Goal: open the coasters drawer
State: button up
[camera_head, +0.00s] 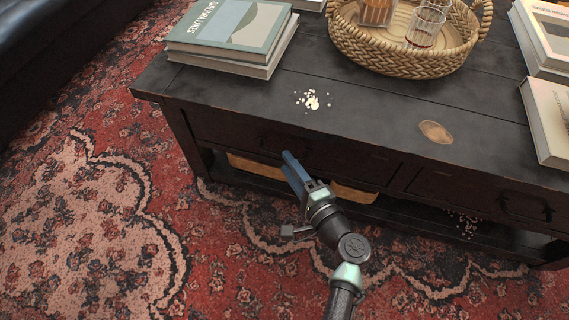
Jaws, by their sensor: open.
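A dark wooden coffee table (240,107) has two drawers in its front. The left drawer (225,129) looks closed, and its dark handle (276,142) is partly hidden behind my gripper. The right drawer (470,193) also looks closed, with a dark handle (527,207) near the right edge. I see no label that tells which one holds coasters. My gripper (290,158) is open, with its blue fingers pointing up at the left drawer's front near the handle. I cannot tell whether the fingers touch the handle.
Books (232,35) and a woven tray (405,60) with glasses stand on the tabletop; more books (550,120) lie at right. White crumbs (312,100) and a brown stain (435,132) mark it. Baskets (256,166) sit on the lower shelf. Patterned rug (90,230) lies clear at left.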

jog(key=shift+b+x, duration=0.35)
jog(key=shift+x, duration=0.95)
grip_shut()
dwell(0.5)
